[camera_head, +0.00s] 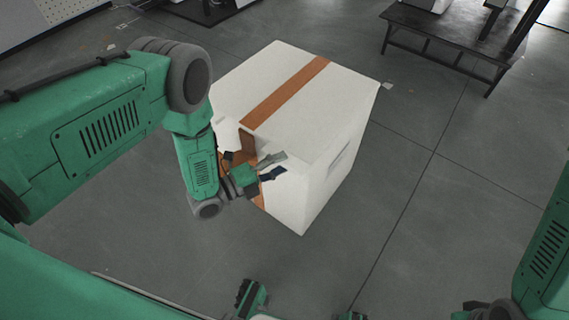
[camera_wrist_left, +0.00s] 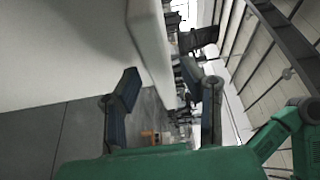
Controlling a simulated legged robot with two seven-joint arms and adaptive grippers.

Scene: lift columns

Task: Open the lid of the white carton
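The white carton (camera_head: 335,110) stands on the floor in the middle of the head view. An orange-brown tape strip (camera_head: 290,88) runs across its top, which lies flat and closed. More brown shows on the near-left side, partly hidden by my left arm. My left gripper (camera_head: 274,166) is at the near side of the carton, just below the top edge. In the left wrist view the open fingers (camera_wrist_left: 166,95) show beside the white carton wall (camera_wrist_left: 70,50). I cannot tell whether they touch the carton.
A dark low table (camera_head: 455,35) stands at the back right. A light panel (camera_head: 45,18) is at the back left. The grey floor (camera_head: 425,190) right of the carton is clear. Part of my right arm (camera_head: 548,255) shows at the right edge.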

